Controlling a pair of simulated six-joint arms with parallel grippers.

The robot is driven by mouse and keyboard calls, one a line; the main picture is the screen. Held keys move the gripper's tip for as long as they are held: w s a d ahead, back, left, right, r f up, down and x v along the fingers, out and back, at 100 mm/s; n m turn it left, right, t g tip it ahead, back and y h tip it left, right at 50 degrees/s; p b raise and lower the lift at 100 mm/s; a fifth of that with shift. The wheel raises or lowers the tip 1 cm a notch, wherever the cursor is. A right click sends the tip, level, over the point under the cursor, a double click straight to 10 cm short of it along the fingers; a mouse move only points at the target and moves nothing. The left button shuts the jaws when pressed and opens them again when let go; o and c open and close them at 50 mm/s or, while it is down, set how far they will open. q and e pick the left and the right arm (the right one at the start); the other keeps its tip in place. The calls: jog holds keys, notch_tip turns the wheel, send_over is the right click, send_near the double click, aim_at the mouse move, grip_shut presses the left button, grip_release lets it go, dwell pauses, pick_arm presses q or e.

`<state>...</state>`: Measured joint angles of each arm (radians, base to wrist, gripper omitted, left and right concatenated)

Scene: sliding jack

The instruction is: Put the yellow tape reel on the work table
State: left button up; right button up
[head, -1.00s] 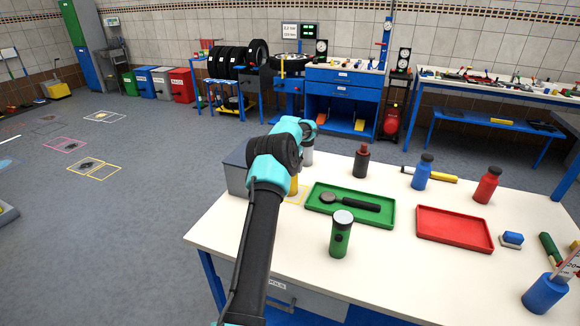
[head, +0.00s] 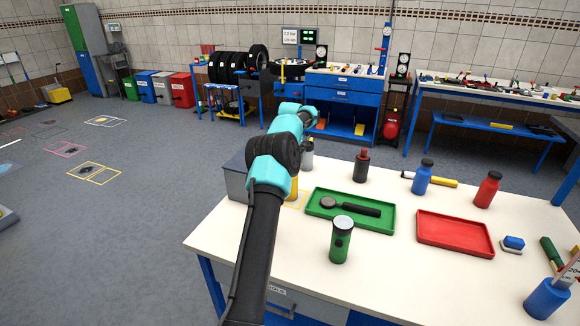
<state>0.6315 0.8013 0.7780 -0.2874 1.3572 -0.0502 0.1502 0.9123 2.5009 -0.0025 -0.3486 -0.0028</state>
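The work table (head: 395,275) has a white top and blue legs and fills the lower right of the head view. I cannot make out a yellow tape reel for certain. A yellow object (head: 293,190) stands on the table, mostly hidden behind my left arm; I cannot tell its full shape. A yellow outline (head: 301,200) is marked on the tabletop beside it. My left arm rises from the bottom, left of centre, and bends over the table's far left part. My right gripper is not in view.
A green tray (head: 330,219) holds a round-headed black-handled tool. A grey box (head: 236,180) stands at the left edge. The front middle is clear.

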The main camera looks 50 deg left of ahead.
pick_arm(q)
notch_tip(320, 180, up, 5)
dwell(0.8)
